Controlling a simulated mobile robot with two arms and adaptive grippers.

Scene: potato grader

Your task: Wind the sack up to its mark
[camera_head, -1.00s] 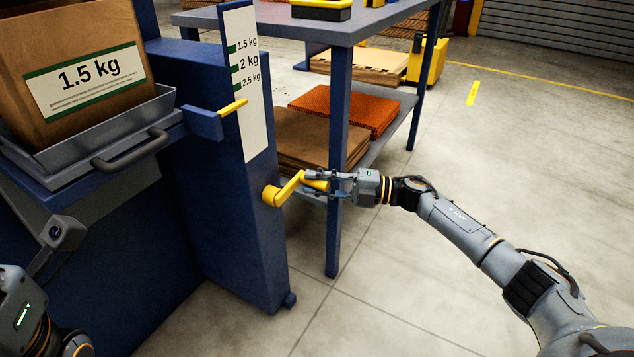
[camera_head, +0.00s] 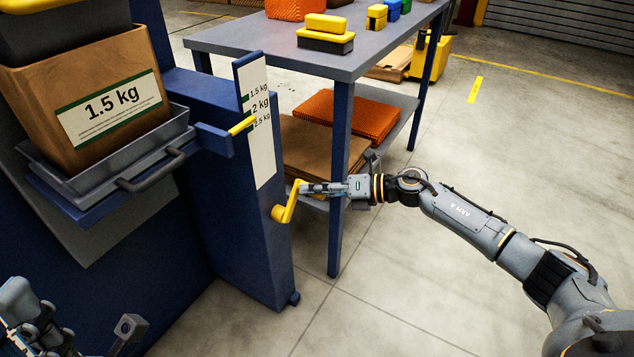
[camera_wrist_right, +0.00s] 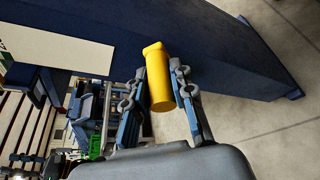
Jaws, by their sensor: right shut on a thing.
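The brown sack (camera_head: 140,65) with a "1.5 kg" label stands on a grey tray (camera_head: 75,180) at the left. A yellow pointer (camera_head: 240,126) beside the tray reaches the white scale (camera_head: 264,150). Its tip is near the 2.5 kg mark, below the 2 kg and 1.5 kg marks. My right gripper (camera_head: 306,188) is shut on the handle of the yellow crank (camera_head: 289,204); the right wrist view shows the yellow grip (camera_wrist_right: 159,78) between the fingers. My left gripper (camera_head: 35,325) is partly visible at the lower left; its fingers are unclear.
A blue post (camera_head: 250,225) carries the scale and crank. Behind it, a grey-topped table (camera_head: 290,45) holds yellow and dark boxes, with an orange stack (camera_head: 370,115) and brown stack on its lower shelf. A dark bin (camera_head: 80,28) is above the sack. Floor at right is clear.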

